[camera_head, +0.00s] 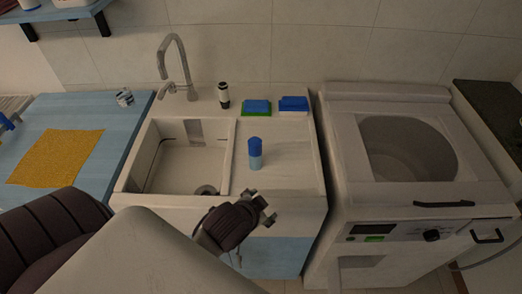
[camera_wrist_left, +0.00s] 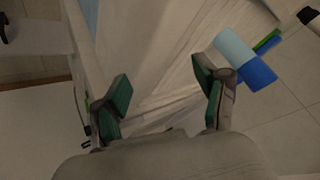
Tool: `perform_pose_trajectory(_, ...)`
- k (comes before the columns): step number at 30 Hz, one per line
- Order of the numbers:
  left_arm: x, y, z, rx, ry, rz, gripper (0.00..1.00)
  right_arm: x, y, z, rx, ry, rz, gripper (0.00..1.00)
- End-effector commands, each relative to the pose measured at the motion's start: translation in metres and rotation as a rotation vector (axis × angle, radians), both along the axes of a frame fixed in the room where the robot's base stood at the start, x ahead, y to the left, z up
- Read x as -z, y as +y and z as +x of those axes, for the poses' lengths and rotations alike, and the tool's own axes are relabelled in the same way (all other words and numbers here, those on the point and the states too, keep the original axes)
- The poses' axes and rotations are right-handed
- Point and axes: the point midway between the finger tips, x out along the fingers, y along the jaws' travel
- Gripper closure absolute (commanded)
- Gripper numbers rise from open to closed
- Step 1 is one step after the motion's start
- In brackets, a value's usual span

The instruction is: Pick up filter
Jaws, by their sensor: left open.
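I cannot tell for sure which thing is the filter. A small upright cylinder (camera_head: 255,155), light blue below and dark blue on top, stands on the counter right of the sink. In the left wrist view the cylinder (camera_wrist_left: 236,50) lies beyond the right-hand finger. A round dark drain piece (camera_head: 206,190) sits at the sink bottom, partly cut off by the sink's front edge. My left gripper (camera_head: 262,206) is open and empty near the counter's front edge, in front of the cylinder. Its spread fingers (camera_wrist_left: 161,97) show in the wrist view. My right gripper is not seen.
The sink (camera_head: 180,172) has a tall faucet (camera_head: 179,62) behind it. A dark bottle (camera_head: 224,95), a blue-and-green sponge (camera_head: 257,107) and a blue sponge (camera_head: 294,103) stand at the counter's back. A washing machine (camera_head: 345,150) is at right. A yellow cloth (camera_head: 58,157) lies at left.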

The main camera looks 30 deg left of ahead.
Motion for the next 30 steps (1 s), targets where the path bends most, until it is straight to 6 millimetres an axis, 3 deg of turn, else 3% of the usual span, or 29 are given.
perform_pose_trajectory(1, -0.014, 0.000, 0.021, 0.034, -0.082, 0.042, 0.28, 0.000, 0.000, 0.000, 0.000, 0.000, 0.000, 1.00)
perform_pose_trajectory(5, -0.059, -0.004, 0.072, 0.139, -0.317, 0.172, 0.28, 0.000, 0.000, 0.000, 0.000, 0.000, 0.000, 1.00)
perform_pose_trajectory(9, -0.128, -0.023, 0.123, 0.297, -0.626, 0.368, 0.28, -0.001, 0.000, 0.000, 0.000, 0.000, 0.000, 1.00)
perform_pose_trajectory(13, -0.210, -0.064, 0.155, 0.526, -0.994, 0.645, 0.28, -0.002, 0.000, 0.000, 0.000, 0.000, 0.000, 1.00)
perform_pose_trajectory(15, -0.248, -0.097, 0.158, 0.685, -1.198, 0.827, 0.28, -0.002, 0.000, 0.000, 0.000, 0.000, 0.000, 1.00)
perform_pose_trajectory(17, -0.270, -0.125, 0.154, 0.835, -1.360, 0.987, 0.28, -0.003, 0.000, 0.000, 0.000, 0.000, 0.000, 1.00)
perform_pose_trajectory(20, -0.282, -0.165, 0.139, 1.114, -1.585, 1.261, 0.28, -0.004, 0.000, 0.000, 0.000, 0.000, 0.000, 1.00)
perform_pose_trajectory(22, -0.272, -0.183, 0.129, 1.339, -1.702, 1.452, 0.28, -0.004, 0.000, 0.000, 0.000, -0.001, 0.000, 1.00)
perform_pose_trajectory(24, -0.252, -0.188, 0.123, 1.593, -1.775, 1.633, 0.28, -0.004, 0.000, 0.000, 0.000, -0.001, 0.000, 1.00)
perform_pose_trajectory(26, -0.229, -0.180, 0.122, 1.835, -1.794, 1.773, 0.28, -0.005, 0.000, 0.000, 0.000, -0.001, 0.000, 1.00)
perform_pose_trajectory(27, -0.214, -0.167, 0.124, -1.862, 1.646, -1.715, 0.28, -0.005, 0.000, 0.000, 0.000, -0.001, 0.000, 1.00)
perform_pose_trajectory(29, -0.192, -0.139, 0.129, -1.870, 1.392, -1.585, 0.28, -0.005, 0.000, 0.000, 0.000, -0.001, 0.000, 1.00)
perform_pose_trajectory(30, -0.180, -0.114, 0.134, -1.880, 1.229, -1.496, 0.28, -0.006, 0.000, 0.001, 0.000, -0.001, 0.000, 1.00)
